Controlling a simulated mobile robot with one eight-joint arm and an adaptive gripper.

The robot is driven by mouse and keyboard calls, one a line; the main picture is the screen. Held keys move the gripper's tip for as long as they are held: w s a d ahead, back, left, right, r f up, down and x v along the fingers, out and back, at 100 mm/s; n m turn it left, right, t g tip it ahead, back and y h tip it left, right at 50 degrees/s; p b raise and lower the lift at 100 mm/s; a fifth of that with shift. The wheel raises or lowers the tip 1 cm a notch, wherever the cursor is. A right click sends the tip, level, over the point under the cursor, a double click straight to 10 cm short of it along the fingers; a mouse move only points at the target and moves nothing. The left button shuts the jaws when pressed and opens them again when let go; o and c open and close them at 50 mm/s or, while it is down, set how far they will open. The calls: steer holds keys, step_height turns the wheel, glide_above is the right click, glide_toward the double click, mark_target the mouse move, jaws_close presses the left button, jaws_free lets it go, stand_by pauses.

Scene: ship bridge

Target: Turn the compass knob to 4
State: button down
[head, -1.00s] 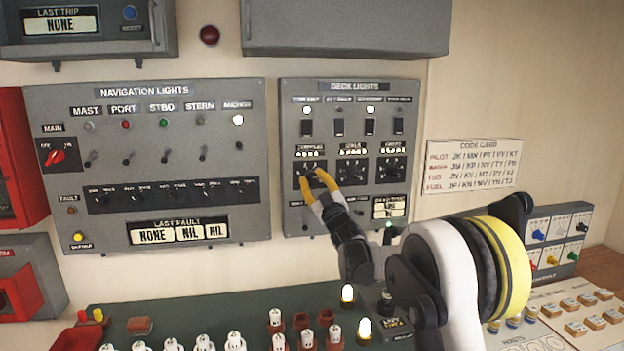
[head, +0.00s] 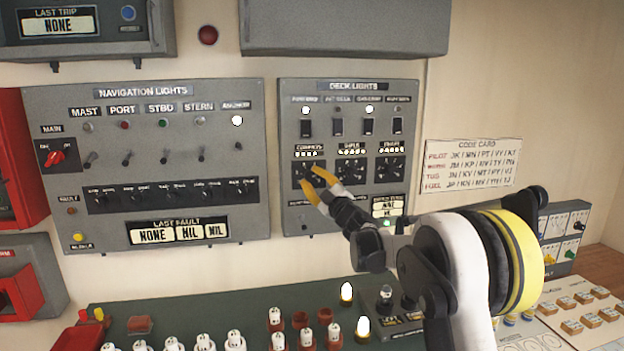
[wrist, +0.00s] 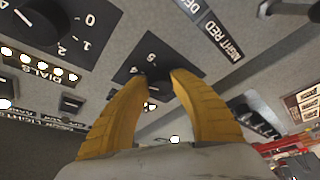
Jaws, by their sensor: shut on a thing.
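The compass knob (head: 309,171) is the leftmost of three dark dials in the lower row of the deck lights panel. My gripper (head: 314,178) has its yellow fingers on either side of this knob, shut on it. In the wrist view the dark knob (wrist: 158,88) sits between the fingertips, partly hidden by them. Its dial plate (wrist: 133,68) shows a digit that looks like 5 and another beside it. The knob's exact pointer setting cannot be read.
The dials knob (head: 351,171) and another knob (head: 390,169) are close on the right. Toggle switches (head: 338,127) stand above. The navigation lights panel (head: 150,160) is on the left. A code card (head: 472,164) hangs on the wall at the right.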

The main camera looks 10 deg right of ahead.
steer(key=c, duration=1)
jaws_free()
steer(key=shift+c, duration=0.2)
steer(key=v, duration=1.2)
steer(key=shift+a, duration=0.1)
